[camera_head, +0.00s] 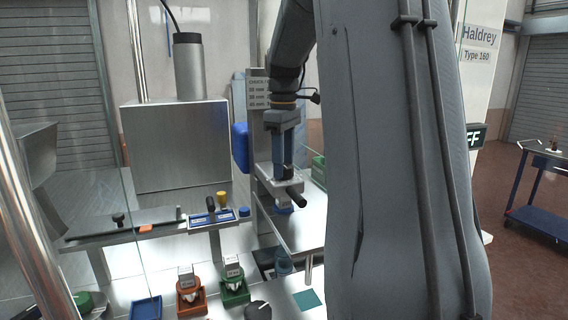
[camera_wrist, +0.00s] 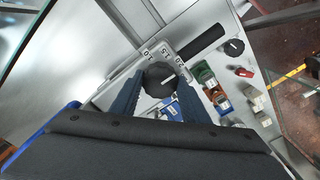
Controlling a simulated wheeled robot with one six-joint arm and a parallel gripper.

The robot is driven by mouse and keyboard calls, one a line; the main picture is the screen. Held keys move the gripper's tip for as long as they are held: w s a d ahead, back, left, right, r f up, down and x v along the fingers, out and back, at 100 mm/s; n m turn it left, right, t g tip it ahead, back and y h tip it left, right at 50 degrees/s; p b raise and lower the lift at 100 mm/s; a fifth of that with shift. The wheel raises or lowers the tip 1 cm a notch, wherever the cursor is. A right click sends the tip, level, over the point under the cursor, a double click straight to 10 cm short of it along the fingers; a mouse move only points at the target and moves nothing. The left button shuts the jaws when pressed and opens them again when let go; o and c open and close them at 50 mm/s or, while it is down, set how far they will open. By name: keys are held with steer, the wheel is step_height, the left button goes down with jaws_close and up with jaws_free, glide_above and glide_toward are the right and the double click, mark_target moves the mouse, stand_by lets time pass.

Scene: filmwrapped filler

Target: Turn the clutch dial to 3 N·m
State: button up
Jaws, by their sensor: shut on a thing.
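The clutch dial (camera_wrist: 160,80) is a dark round knob with a short white mark, in the wrist view. It sits on a grey plate (camera_wrist: 128,71) with printed numbers along its edge. In the head view my gripper (camera_head: 283,168) points down onto the grey clutch head (camera_head: 266,186), which has a black handle (camera_head: 297,198). The dial itself is hidden there.
An orange tray (camera_head: 191,310), a green tray (camera_head: 236,298) and a blue tray (camera_head: 146,308) stand on the bench front. A black knob (camera_head: 258,311) is beside them. A rail with a blue block (camera_head: 212,219) is left of the clutch head.

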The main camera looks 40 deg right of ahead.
steer(key=m, duration=0.3)
steer(key=shift+m, duration=0.4)
steer(key=m, duration=0.8)
steer(key=shift+m, duration=1.9)
steer(key=o, duration=1.1)
steer(key=shift+c, duration=0.2)
